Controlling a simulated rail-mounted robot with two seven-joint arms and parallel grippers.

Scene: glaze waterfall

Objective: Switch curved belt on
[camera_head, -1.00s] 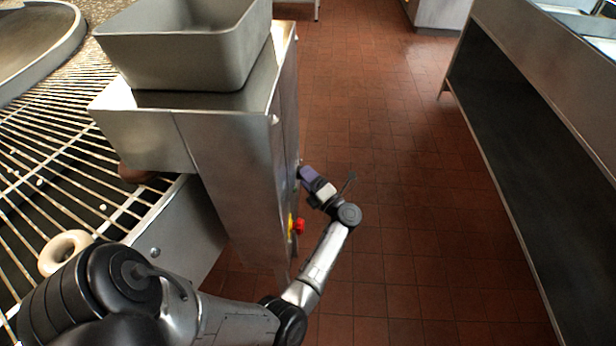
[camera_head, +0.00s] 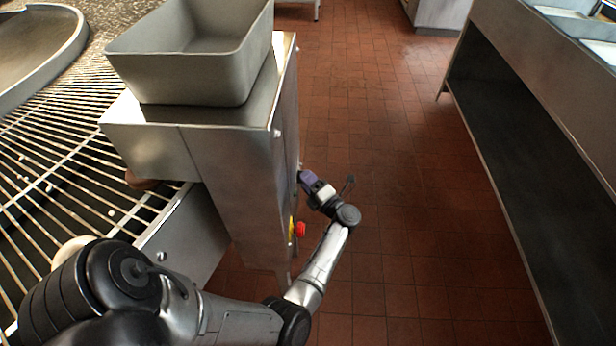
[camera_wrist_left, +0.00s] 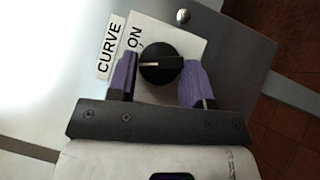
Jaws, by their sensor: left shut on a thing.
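The black rotary knob (camera_wrist_left: 172,72) sits on a white plate marked "ON", beside a "CURVE" label (camera_wrist_left: 109,49), in the left wrist view. Its white mark points left in that view, below the "ON" lettering. My left gripper (camera_wrist_left: 160,63) has its purple fingers on either side of the knob and is shut on it. In the head view my left gripper (camera_head: 307,182) is at the right side of the steel machine housing (camera_head: 235,190), where the knob is hidden. My right gripper is not in view.
A red button (camera_head: 299,229) on a yellow base is just below my left gripper. A grey bin (camera_head: 190,75) stands on the housing. The wire conveyor belt (camera_head: 60,150) curves at the left. A long steel counter (camera_head: 530,110) stands right, with clear tiled floor between.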

